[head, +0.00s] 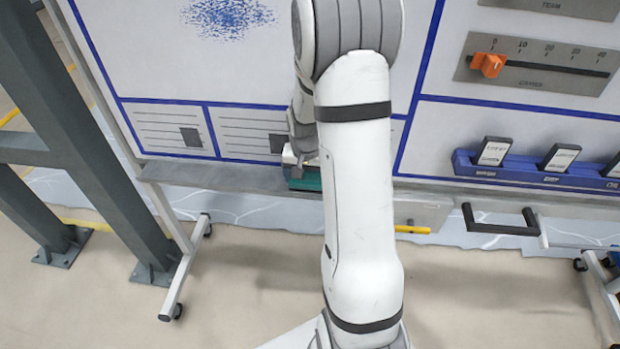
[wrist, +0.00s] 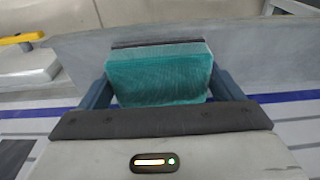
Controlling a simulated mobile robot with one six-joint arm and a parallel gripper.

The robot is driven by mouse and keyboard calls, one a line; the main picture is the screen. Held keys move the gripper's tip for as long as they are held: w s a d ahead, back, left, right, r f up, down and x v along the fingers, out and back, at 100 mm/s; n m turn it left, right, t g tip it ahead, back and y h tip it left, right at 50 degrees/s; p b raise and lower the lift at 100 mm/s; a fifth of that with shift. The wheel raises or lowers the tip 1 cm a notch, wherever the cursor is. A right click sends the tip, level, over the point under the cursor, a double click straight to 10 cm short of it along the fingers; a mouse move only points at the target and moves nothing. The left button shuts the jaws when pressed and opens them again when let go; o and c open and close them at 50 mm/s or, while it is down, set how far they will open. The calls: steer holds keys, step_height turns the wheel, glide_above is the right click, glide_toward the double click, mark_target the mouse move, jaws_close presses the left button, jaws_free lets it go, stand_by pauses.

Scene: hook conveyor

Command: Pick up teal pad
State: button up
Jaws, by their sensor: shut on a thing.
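The teal pad (wrist: 158,77) is a block with a teal face and a dark grey strip along its far edge. In the wrist view it sits between the two fingers of my gripper (wrist: 160,88), which is shut on it from both sides. In the head view the teal pad (head: 306,180) shows at the board's grey ledge, partly hidden behind my arm. My gripper (head: 300,165) is there too, also partly covered by the arm. I cannot tell whether the pad still touches the ledge.
A whiteboard with blue lines stands in front of me, with a grey ledge (head: 225,178) along its bottom. A blue holder (head: 530,175) with several labelled cards is at right. An orange slider (head: 488,64) sits above it. A black handle (head: 500,222) sticks out below. Grey posts stand at left.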

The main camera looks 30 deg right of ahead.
mark_target(306, 177)
steer(key=shift+c, duration=0.9)
steer(key=shift+s+a+r, duration=0.15)
steer(key=shift+r, duration=0.35)
steer(key=r, duration=0.6)
steer(key=shift+s+a, duration=0.15)
steer(key=shift+s, duration=0.15)
steer(key=s+a+b, duration=0.2)
steer(key=s+a, duration=0.8)
steer(key=s, duration=0.5)
steer(key=shift+s+a, duration=0.35)
